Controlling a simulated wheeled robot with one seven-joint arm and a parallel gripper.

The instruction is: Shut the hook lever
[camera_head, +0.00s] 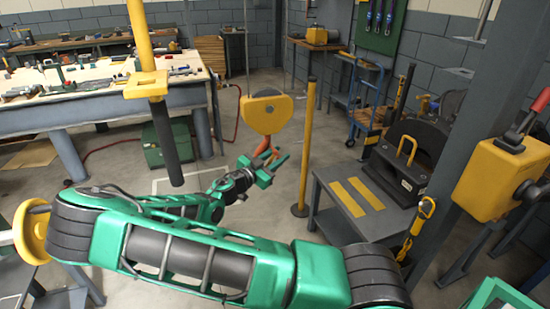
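A yellow hook block (267,113) hangs near the middle of the view. An orange hook (265,147) is below it. A separate small lever on the hook cannot be made out at this size. My green gripper (275,164) is at the end of my arm, just below and beside the orange hook, overlapping its lower end in the picture. Whether it touches the hook cannot be told. The fingers are small and seen edge-on, so their opening is unclear.
A yellow post (305,150) stands right of the hook. A grey bench (345,205) carries a dark casing (405,160) with a yellow handle. A yellow box (495,180) with a red-knobbed lever is at right. A workbench (100,95) with tools is at left. Open floor lies behind the hook.

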